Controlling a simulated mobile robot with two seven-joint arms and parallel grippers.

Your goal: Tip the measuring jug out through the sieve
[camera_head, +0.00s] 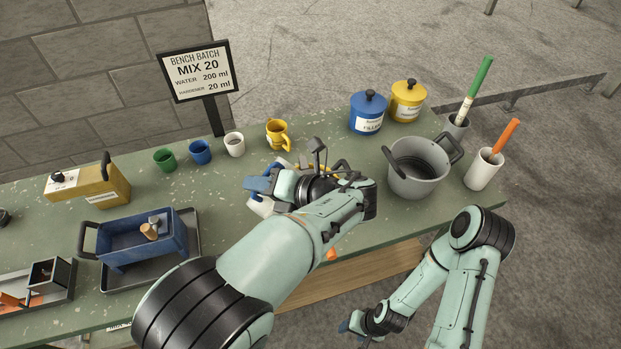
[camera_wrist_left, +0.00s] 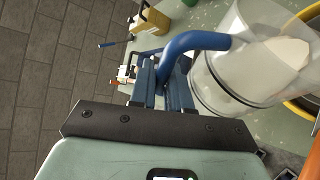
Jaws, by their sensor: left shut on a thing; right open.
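My left gripper (camera_head: 266,184) is over the middle of the bench and hides most of what is under it. In the left wrist view its blue fingers (camera_wrist_left: 165,85) are shut on the blue handle of the clear measuring jug (camera_wrist_left: 218,78). Something white shows in or through the jug; I cannot tell its tilt. A yellow curved rim (camera_wrist_left: 301,107), perhaps the sieve's, shows beyond the jug, and yellow parts peek out behind my gripper in the head view. My right gripper (camera_head: 352,323) is low, off the front edge of the bench, open and apart from everything.
A grey pot (camera_head: 416,178) stands right of my left gripper. Blue and yellow lidded tins (camera_head: 369,113), cups and a yellow mug (camera_head: 278,134) stand behind. A blue bin (camera_head: 140,243) and a yellow box (camera_head: 92,188) are left. The sign (camera_head: 196,72) reads water 200 ml, hardener 20 ml.

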